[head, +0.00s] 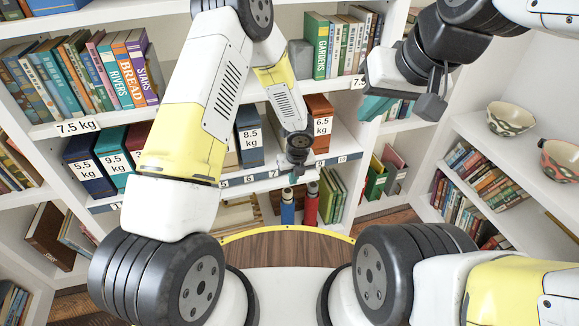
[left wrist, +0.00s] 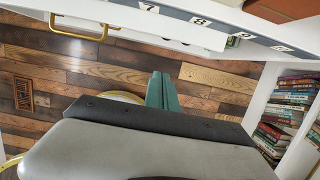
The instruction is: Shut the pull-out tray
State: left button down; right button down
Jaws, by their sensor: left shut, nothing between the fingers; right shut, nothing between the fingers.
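The pull-out tray (left wrist: 150,34) shows in the left wrist view as a white panel under a numbered dark shelf strip. A brass handle (left wrist: 85,27) is on its left part. In the head view my left arm hides much of the tray; I cannot tell how far out it stands. My left gripper (head: 293,179) is shut and empty in front of the numbered strip. Its teal fingers (left wrist: 162,90) show in the left wrist view, apart from the handle. My right gripper (head: 376,107) is shut and empty, raised at the upper right before the shelves.
The numbered strip (left wrist: 200,21) runs along the shelf edge. Weighted binders (head: 250,140) stand above it. Blue and red bottles (head: 288,208) stand below. A side bookcase with bowls (head: 511,118) is at the right. Wooden floor (left wrist: 100,72) is open below the tray.

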aim_at(288, 183)
pick_arm(q)
jog(key=shift+w+a+f, duration=0.3)
jog(key=shift+w+f, duration=0.75)
jog(key=shift+f, duration=0.5)
jog(key=shift+w+a+f, duration=0.25)
jog(key=shift+w+f, duration=0.75)
jog(key=shift+f, duration=0.6)
jog(key=shift+w+a+f, duration=0.3)
jog(key=shift+w+f, duration=0.75)
jog(key=shift+f, duration=0.5)
